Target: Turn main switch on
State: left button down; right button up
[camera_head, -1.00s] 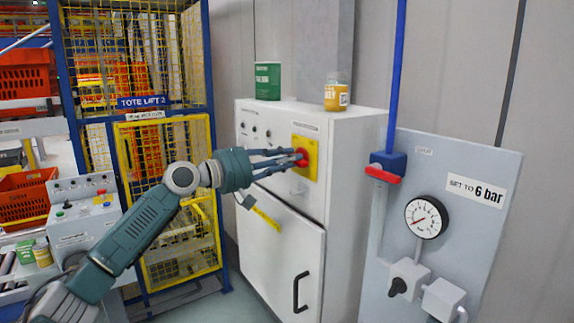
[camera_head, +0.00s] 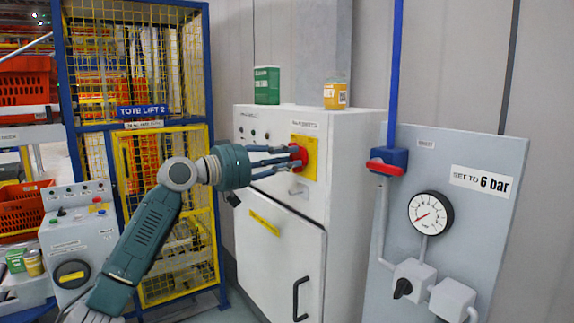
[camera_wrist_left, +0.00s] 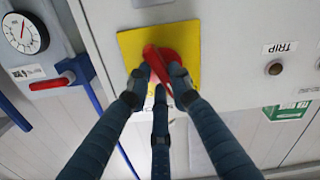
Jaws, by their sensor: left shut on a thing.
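The main switch is a red rotary handle (camera_head: 299,156) on a yellow plate (camera_head: 311,158) on the front of a white cabinet (camera_head: 345,160). My left gripper (camera_head: 291,157) comes in from the left with its fingers closed around the red handle. In the left wrist view the red handle (camera_wrist_left: 158,65) sits between the fingertips of the left gripper (camera_wrist_left: 158,80), slanted against the yellow plate (camera_wrist_left: 125,48). The fingertips hide part of the handle. My right gripper is not in view.
A green box (camera_head: 267,85) and a yellow-labelled jar (camera_head: 336,95) stand on the cabinet top. To the right is a grey panel with a pressure gauge (camera_head: 430,213) and a red-handled valve (camera_head: 385,167). A yellow mesh cage (camera_head: 165,215) and a control box (camera_head: 80,240) stand left.

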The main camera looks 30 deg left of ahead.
pick_arm(q)
jog(key=m, duration=0.2)
jog(key=m+b, duration=0.1)
jog(key=m, duration=0.1)
jog(key=shift+d+f, duration=0.1)
jog(key=shift+f, duration=0.3)
jog(key=shift+m+b, duration=0.3)
jog(key=shift+m, duration=0.1)
jog(key=c, duration=1.5)
grip_release()
jog(key=shift+c, duration=0.2)
jog(key=shift+r, duration=0.1)
jog(key=shift+s, duration=0.15)
jog(key=v, duration=1.1)
jog(key=shift+s+a, duration=0.3)
